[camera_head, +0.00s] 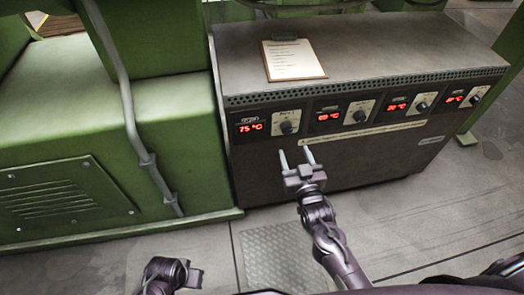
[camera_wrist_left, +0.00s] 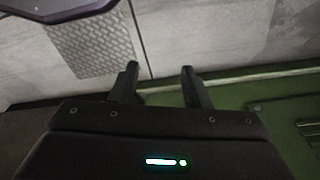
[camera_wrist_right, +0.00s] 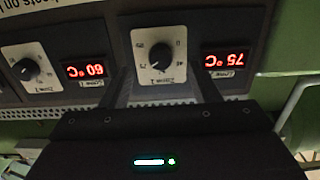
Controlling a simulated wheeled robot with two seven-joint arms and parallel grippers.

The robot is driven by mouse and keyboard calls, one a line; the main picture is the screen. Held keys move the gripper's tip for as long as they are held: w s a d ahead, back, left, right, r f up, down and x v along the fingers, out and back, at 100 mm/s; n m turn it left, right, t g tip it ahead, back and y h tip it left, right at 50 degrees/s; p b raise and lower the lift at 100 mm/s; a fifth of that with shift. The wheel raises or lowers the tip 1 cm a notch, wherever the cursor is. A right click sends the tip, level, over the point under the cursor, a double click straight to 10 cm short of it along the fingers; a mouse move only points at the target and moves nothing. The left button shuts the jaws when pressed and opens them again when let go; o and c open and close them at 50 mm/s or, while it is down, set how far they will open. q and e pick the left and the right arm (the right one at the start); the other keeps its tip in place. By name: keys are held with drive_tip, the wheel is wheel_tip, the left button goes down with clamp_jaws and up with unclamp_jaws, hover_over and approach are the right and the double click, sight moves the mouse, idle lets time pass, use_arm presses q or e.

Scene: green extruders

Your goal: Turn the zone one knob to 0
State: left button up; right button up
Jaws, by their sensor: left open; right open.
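The zone one knob (camera_head: 287,127) is a dark round knob on a pale plate, just right of the red 75 °C display (camera_head: 250,127) on the dark control cabinet. It also shows in the right wrist view (camera_wrist_right: 161,54), upside down; its exact setting is too small to tell. My right gripper (camera_head: 296,155) is open and empty, in front of and below the knob in the head view. In the right wrist view its fingers are either side of the knob's plate, apart from the knob. My left gripper (camera_wrist_left: 159,72) is open and empty over the floor.
Several more displays and knobs run rightward along the cabinet, the nearest being another knob (camera_head: 360,117). A clipboard (camera_head: 292,60) lies on the cabinet top. Green machine housing (camera_head: 160,110) with a grey pipe (camera_head: 127,105) stands left. The floor in front is clear.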

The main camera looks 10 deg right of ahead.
sight(288, 131)
use_arm(q)
wheel_tip(288, 131, up, 4)
drive_tip(key=shift+d+r+b, duration=0.1)
drive_tip(key=shift+d+b, duration=0.05)
drive_tip(key=shift+b, duration=0.35)
use_arm(e)
drive_tip(key=w, duration=0.5)
drive_tip(key=w+r, duration=0.1)
drive_tip(key=w, duration=0.2)
drive_tip(key=shift+a, duration=0.15)
drive_tip(key=shift+c, duration=0.5)
drive_tip(key=c, duration=0.9)
